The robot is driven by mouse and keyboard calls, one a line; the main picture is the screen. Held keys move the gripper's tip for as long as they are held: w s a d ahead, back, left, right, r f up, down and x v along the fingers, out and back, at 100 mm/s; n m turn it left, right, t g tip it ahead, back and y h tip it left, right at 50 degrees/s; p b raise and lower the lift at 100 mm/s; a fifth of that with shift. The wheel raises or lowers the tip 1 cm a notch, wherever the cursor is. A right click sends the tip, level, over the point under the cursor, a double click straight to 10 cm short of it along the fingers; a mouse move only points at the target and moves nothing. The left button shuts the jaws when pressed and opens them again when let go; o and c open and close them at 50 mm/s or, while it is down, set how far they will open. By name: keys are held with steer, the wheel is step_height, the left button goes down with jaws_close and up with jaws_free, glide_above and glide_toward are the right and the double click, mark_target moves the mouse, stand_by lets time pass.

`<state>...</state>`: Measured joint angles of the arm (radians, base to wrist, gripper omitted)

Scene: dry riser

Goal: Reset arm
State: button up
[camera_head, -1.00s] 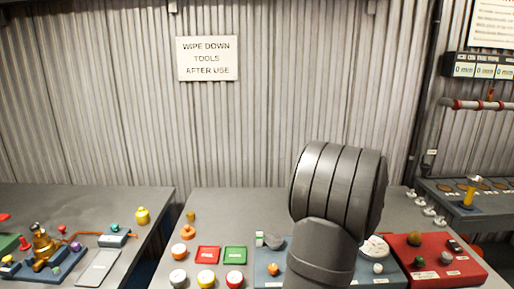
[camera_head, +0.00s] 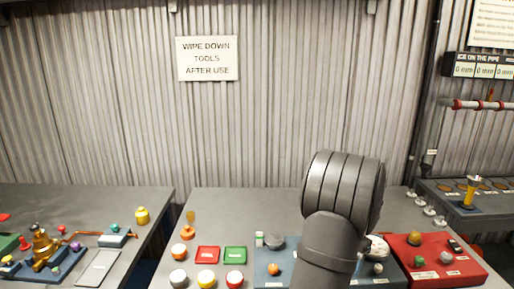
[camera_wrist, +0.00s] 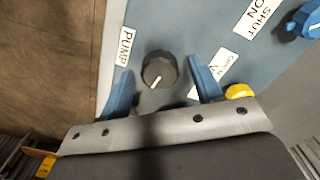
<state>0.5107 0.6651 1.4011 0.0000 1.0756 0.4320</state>
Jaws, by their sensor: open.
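My gripper (camera_wrist: 160,66) shows in the wrist view with its two blue fingers apart and nothing held between them. A dark round knob (camera_wrist: 158,70) with a white pointer line appears between the fingers, on a blue-grey panel (camera_wrist: 190,22). The wrist view does not show clearly how far the fingers are from the knob. In the head view my dark arm rises in front of the middle bench (camera_head: 215,218) and hides the gripper.
A PUMP label (camera_wrist: 125,47) and a blue knob (camera_wrist: 308,22) are on the wrist-view panel. In the head view, a red panel (camera_head: 462,267) lies right of my arm; red (camera_head: 208,254) and green (camera_head: 235,255) trays lie left. A gap separates the left bench (camera_head: 70,205).

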steer(key=n, duration=1.2)
stand_by(0.3)
steer(key=shift+n, duration=0.3)
stand_by(1.3)
step_height(320, 180, up, 17)
steer(key=n, duration=0.2)
step_height(320, 180, down, 17)
steer(key=shift+r, duration=0.1)
steer(key=shift+m, duration=0.3)
steer(key=c, duration=1)
